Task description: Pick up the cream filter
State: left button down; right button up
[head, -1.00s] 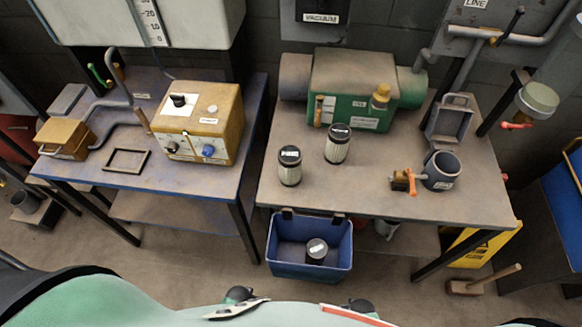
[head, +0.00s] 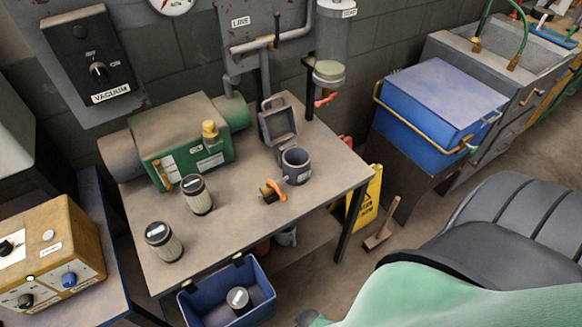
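Two upright filter cartridges with black caps, white labels and pale pleated bodies stand on the work table. One pale cream filter (head: 198,201) stands in front of the green machine. The other, slightly greyer filter (head: 168,250) stands nearer the table's front left edge. A third black-capped cartridge (head: 238,299) is in the blue bin (head: 265,285) below the front edge; its side is mostly hidden. Neither of my grippers is in view.
The green machine (head: 190,135) is at the table's back left. The table (head: 225,235) is bare between filters and valve. A yellow sign (head: 364,195) stands right.

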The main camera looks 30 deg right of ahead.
aim_at(159, 235)
jog(key=k+l+z, duration=0.45)
jog(key=k+l, duration=0.65)
